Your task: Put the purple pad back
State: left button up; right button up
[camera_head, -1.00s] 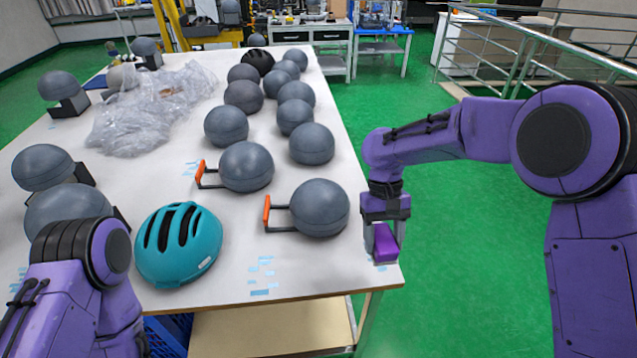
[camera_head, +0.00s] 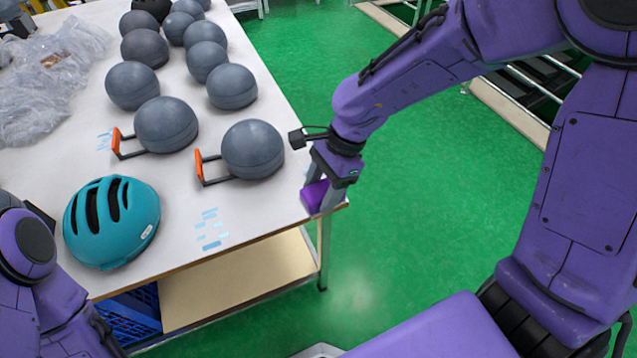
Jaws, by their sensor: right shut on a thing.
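The purple pad (camera_head: 314,196) is between the fingers of my right gripper (camera_head: 322,193), at the right front corner of the white table (camera_head: 262,214). My right gripper is shut on the pad and points down. I cannot tell whether the pad touches the table top. My left arm shows at the lower left, but its gripper is outside the view.
A teal helmet (camera_head: 112,222) lies near the table's front edge. Several grey balls (camera_head: 252,149) stand behind it, two with orange-ended handles (camera_head: 199,165). Crumpled clear plastic (camera_head: 45,85) lies at the left. Bare table top with blue tape marks (camera_head: 210,229) lies between helmet and pad.

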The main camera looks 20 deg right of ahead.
jog(key=shift+m, duration=0.5)
jog(key=w+d+f, duration=0.1)
jog(key=w+f, duration=0.2)
jog(key=w, duration=0.1)
jog(key=w+d+f+p, duration=0.1)
jog(key=w+d+f, duration=0.1)
jog(key=w, duration=0.3)
jog(key=w+d+f, duration=0.2)
jog(key=w+f, duration=0.2)
jog(key=shift+w+f, duration=0.2)
jog(key=shift+f, duration=0.15)
notch_tip(320, 180, down, 3)
jog(key=shift+w+d+f+p, duration=0.1)
jog(key=shift+w+f+p, duration=0.05)
jog(key=shift+p, duration=0.5)
jog(key=shift+f, duration=0.2)
jog(key=o, duration=0.9)
jog(key=shift+o, duration=0.2)
jog(key=v, duration=1.2)
jog(key=shift+s+r+b, duration=0.2)
jog(key=shift+b, duration=0.25)
